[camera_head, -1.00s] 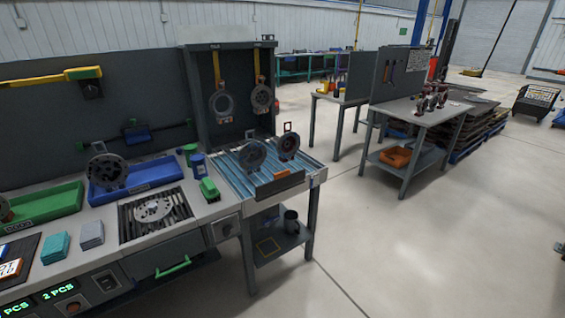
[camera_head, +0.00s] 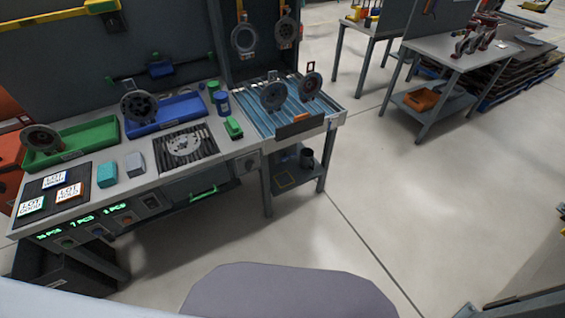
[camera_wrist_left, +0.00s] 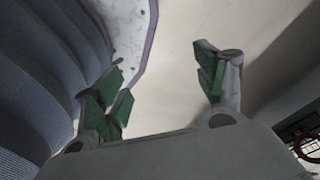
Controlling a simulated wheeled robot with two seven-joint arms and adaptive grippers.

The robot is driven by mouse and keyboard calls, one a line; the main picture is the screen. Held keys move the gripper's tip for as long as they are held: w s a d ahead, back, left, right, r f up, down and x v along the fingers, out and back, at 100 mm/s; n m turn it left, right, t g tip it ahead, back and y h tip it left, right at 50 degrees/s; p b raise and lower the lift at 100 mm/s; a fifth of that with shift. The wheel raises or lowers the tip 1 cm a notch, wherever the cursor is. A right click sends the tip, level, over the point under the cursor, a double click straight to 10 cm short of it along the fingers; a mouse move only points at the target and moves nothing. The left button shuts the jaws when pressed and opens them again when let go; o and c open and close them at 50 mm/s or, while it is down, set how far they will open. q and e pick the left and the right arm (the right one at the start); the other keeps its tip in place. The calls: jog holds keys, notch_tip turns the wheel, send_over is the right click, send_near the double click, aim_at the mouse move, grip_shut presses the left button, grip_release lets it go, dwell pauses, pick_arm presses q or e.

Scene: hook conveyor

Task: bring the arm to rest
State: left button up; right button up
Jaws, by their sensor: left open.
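My left gripper (camera_wrist_left: 165,85) shows in the left wrist view with its two green-padded fingers spread apart and nothing between them. Pale floor and a dark ribbed surface lie behind it. Neither gripper shows in the head view. At the bottom of the head view are rounded grey and white surfaces that I take for parts of my own body. The workbench (camera_head: 140,195) with the conveyor (camera_head: 258,112) stands apart from them, across open floor.
The bench bears a green tray (camera_head: 107,127), a blue tray (camera_head: 205,97) and round metal parts (camera_head: 138,107). Hanging parts (camera_head: 243,38) are in the cabinet behind the conveyor. A second table (camera_head: 470,50) stands at the upper right. The floor (camera_head: 400,200) between is clear.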

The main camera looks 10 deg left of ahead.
pick_arm(q)
jog(key=s+a+r+p, duration=0.1)
jog(key=s+r+p, duration=0.1)
jog(key=s+p, duration=0.3)
jog(key=s+a+r+p, duration=0.2)
jog(key=s+p, duration=0.4)
jog(key=shift+s+a+r, duration=0.2)
jog(key=shift+s+a, duration=0.1)
jog(key=shift+s, duration=0.1)
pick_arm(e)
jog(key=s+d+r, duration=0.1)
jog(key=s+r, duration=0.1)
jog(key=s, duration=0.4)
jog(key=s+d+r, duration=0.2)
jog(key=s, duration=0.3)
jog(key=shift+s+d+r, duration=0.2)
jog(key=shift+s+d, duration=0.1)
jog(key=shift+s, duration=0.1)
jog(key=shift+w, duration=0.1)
